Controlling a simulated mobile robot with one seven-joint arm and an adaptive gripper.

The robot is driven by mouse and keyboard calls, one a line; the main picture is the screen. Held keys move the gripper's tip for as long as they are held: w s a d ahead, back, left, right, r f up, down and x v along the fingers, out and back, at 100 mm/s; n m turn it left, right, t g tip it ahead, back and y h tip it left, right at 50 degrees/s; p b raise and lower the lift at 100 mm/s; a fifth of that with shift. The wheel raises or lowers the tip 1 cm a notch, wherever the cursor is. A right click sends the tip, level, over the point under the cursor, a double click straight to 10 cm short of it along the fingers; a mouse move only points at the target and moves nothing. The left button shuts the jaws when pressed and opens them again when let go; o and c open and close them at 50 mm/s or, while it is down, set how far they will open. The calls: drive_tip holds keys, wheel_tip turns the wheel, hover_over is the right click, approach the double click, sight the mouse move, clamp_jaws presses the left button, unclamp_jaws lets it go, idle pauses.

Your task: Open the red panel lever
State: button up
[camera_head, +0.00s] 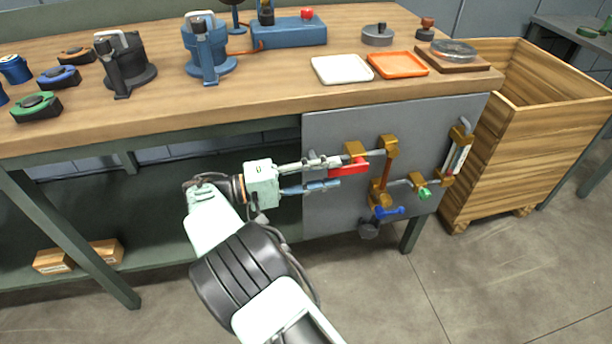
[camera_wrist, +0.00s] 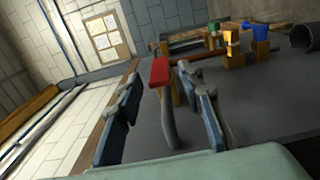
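The red panel lever (camera_head: 348,168) is on the upper pipe of the grey panel (camera_head: 330,215) under the bench top. It lies roughly level, beside a brass block. In the wrist view the red lever (camera_wrist: 160,72) stands between the two finger pads, with a grey rod running down from it. My gripper (camera_head: 338,174) is open, its tips at the lever's left end. In the wrist view my gripper (camera_wrist: 165,88) shows gaps on both sides of the lever. I cannot tell whether either finger touches it.
Brass-mounted pipes carry a green handle (camera_head: 425,193) and a blue handle (camera_head: 388,212) right of the red lever. A wooden crate (camera_head: 475,170) stands right of the panel. The bench top (camera_head: 280,100) overhangs it, with a white tray (camera_head: 342,69) and an orange tray (camera_head: 398,65) above.

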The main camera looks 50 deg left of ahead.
drive_tip(key=v, duration=0.6)
idle(0.6)
